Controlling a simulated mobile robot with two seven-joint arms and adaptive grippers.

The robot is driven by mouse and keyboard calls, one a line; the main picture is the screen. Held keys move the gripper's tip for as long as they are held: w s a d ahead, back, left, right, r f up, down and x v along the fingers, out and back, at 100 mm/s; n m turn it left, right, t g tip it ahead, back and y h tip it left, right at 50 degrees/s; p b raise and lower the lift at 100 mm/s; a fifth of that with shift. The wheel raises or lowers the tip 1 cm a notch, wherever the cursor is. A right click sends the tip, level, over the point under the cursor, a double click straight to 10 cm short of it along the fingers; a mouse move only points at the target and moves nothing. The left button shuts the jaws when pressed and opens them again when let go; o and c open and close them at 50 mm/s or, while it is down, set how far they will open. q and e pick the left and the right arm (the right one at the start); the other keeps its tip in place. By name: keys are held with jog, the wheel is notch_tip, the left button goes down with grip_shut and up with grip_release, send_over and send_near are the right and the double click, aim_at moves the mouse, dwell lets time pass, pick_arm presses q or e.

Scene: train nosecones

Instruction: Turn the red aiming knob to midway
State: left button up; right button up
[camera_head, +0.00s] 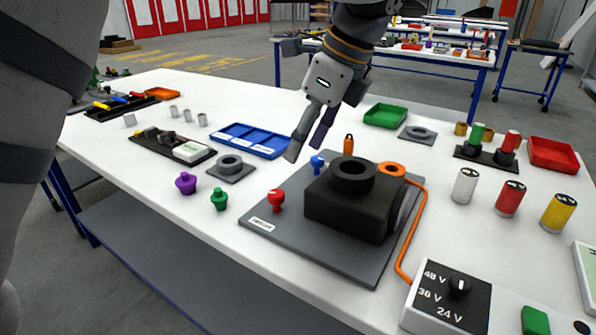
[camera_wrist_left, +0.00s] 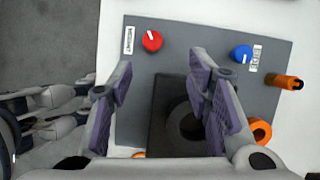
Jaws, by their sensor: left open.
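The red knob (camera_head: 277,200) stands upright near the front left corner of a dark grey plate (camera_head: 330,258), beside a white label. In the left wrist view the red knob (camera_wrist_left: 152,41) has a white mark pointing up and slightly left. A blue knob (camera_head: 317,164) stands farther back on the plate and also shows in the left wrist view (camera_wrist_left: 241,53). My left gripper (camera_head: 305,152) is open and empty above the plate's back left side, apart from both knobs. In the left wrist view its spread fingers (camera_wrist_left: 160,62) show below the red knob. My right gripper seems to show partly at the left (camera_wrist_left: 55,115).
A black block with a round ring (camera_head: 352,205) stands on the plate, right of the red knob. An orange cable (camera_head: 418,228) runs along the plate's right side. Purple (camera_head: 186,184) and green (camera_head: 219,200) knobs stand left of the plate. An orange peg (camera_head: 348,145) stands behind.

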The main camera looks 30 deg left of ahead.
aim_at(276, 193)
pick_arm(q)
jog(key=x, duration=0.7)
jog(key=s+x, duration=0.1)
jog(key=x, duration=0.3)
jog(key=shift+s+f, duration=0.1)
grip_shut()
